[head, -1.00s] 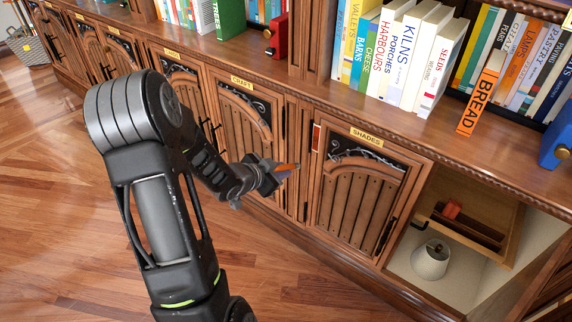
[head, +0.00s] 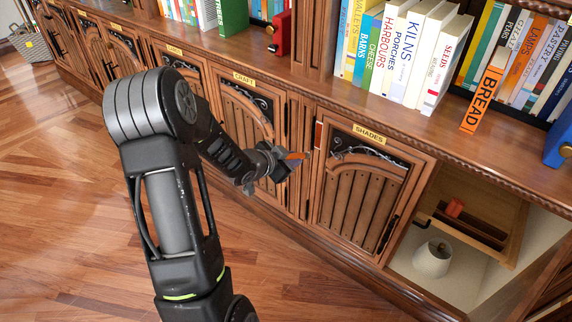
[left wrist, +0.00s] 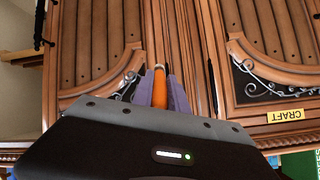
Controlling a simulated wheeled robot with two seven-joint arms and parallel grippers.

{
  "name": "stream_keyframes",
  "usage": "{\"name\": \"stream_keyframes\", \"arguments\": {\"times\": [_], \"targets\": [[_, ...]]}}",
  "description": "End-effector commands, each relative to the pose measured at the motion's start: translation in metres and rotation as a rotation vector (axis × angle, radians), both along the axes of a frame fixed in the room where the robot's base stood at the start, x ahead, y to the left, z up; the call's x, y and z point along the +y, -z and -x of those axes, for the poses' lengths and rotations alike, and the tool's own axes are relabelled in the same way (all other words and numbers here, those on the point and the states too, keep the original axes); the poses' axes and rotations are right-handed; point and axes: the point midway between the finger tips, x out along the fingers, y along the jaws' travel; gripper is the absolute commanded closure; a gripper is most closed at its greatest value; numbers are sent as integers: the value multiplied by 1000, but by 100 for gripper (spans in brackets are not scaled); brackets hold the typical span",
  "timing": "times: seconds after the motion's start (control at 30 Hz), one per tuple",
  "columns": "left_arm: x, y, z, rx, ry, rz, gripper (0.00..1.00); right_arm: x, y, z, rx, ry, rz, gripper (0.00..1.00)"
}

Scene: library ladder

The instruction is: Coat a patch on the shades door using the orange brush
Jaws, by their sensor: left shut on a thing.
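The shades door (head: 352,205) is a closed wooden cabinet door with dark scrollwork and a yellow SHADES label (head: 369,133) above it. An orange-red upright patch (head: 318,135) shows at its upper left edge. My left gripper (head: 286,163) is shut on the orange brush (head: 296,156), left of the shades door and in front of the post beside the craft door. In the left wrist view, the orange brush (left wrist: 159,88) sticks out between the two fingers, toward the wooden uprights. Whether its tip touches wood is unclear. The right gripper is not in view.
The craft door (head: 243,120) stands left of the shades door. Right of it is an open compartment with a white lamp shade (head: 433,258) and a wooden tray. The wooden floor in front is clear.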

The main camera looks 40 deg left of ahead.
Motion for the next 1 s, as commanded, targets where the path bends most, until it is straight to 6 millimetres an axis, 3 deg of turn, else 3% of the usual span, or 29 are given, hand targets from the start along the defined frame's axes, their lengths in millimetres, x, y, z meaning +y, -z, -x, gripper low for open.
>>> {"name": "stream_keyframes", "arguments": {"times": [0.33,1.0], "targets": [[0,0,-29,-2,1,0,100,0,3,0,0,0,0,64],[0,-1,-31,-2,1,0,100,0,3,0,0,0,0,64]]}}
